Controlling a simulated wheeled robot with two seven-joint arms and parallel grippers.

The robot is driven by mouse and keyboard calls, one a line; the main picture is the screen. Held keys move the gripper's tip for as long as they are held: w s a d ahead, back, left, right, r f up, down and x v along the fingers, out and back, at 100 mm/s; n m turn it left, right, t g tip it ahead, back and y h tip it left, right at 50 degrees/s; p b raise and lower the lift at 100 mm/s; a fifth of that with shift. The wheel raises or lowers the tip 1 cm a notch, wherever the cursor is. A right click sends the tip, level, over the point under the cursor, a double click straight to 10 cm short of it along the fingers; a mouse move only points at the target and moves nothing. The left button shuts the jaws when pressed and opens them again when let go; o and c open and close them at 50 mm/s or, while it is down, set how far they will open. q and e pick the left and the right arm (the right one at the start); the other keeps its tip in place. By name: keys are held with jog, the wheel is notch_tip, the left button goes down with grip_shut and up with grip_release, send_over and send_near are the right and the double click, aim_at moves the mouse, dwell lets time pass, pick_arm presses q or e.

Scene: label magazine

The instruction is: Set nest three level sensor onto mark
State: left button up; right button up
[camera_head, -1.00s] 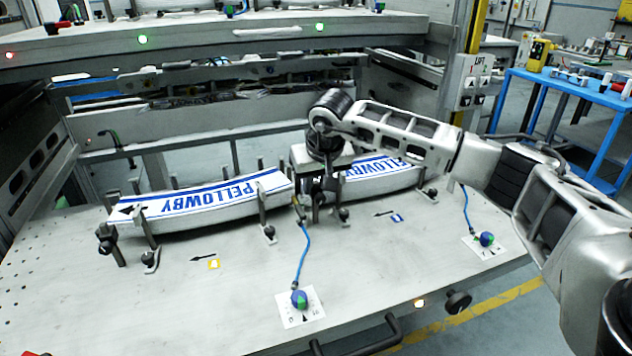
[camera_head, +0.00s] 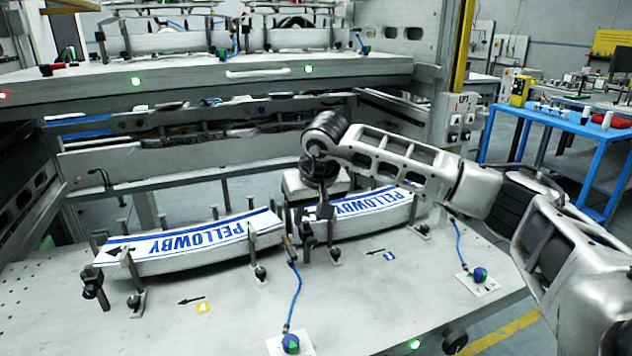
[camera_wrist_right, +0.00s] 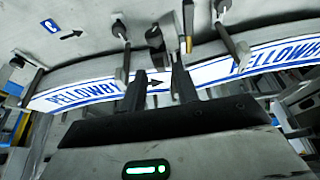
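On the lower shelf (camera_head: 60,290), two curved label stacks printed PELLOWBY, a left one (camera_head: 185,240) and a right one (camera_head: 370,205), lie between upright posts. A small sensor-like part (camera_head: 290,247) at the top of a blue cable stands at the gap between the stacks; I cannot tell whether it is the nest three sensor, and no mark is legible. My right gripper (camera_head: 322,212) is over the near end of the right stack. In the right wrist view its two dark fingers (camera_wrist_right: 161,82) are apart, with label showing between them. My left gripper is not in view.
Blue-green knobs (camera_head: 291,344) (camera_head: 481,274) sit on white plates at the cable ends. A lamp (camera_head: 414,344) on the shelf's front edge glows green. An upper shelf (camera_head: 190,85) overhangs behind. A blue table (camera_head: 560,122) stands at the right.

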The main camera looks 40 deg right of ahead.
jog(key=v, duration=1.1)
jog(key=shift+s, duration=0.1)
